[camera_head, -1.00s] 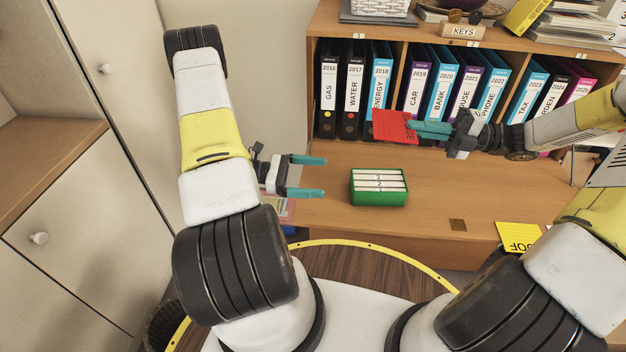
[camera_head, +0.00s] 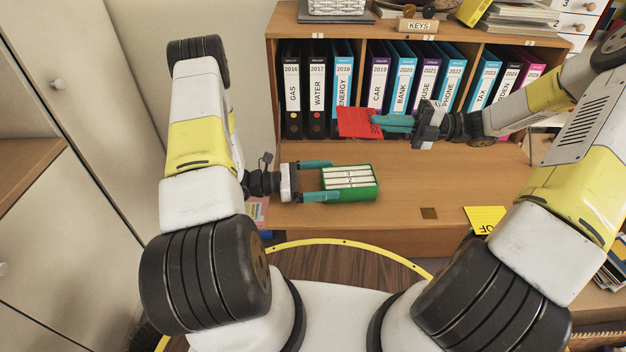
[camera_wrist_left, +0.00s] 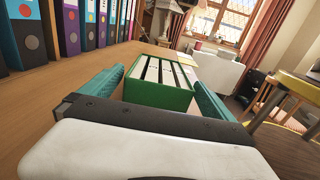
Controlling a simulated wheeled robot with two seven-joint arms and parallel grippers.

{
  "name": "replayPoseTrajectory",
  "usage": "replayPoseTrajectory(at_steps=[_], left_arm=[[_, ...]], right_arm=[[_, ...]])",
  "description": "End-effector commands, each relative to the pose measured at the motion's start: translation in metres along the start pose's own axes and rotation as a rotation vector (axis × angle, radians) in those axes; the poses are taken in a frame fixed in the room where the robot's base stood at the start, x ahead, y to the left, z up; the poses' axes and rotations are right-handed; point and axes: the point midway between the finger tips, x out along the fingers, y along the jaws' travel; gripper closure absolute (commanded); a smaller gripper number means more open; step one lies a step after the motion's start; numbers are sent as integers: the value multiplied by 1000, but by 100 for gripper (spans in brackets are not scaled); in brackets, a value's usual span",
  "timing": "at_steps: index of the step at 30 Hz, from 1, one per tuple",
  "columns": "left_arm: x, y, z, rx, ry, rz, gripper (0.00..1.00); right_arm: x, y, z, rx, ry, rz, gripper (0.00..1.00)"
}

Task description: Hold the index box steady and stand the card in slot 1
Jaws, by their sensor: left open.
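The green index box (camera_head: 352,194) with white dividers stands on the wooden desk top (camera_head: 420,190). My left gripper (camera_head: 318,180) is open, its teal fingers reaching to the box's left end. In the left wrist view the box (camera_wrist_left: 158,95) stands between the two fingers, and contact cannot be told. My right gripper (camera_head: 385,123) is shut on the red card (camera_head: 358,123), holding it up behind and above the box, in front of the binders.
A row of labelled binders (camera_head: 402,82) stands in the shelf behind. A keys sign (camera_head: 417,25) sits on the shelf top.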

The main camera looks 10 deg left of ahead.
Motion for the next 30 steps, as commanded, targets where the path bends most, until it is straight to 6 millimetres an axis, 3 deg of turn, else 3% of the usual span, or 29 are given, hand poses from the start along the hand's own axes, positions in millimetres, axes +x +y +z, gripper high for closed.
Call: replayPoseTrajectory(at_steps=[10,23,30], left_arm=[[4,0,0,0,0,0,0],[4,0,0,1,0,0,84],[4,0,0,1,0,0,86]], right_arm=[[0,0,0,0,0,0,100],[0,0,0,0,0,0,100],[0,0,0,0,0,0,100]])
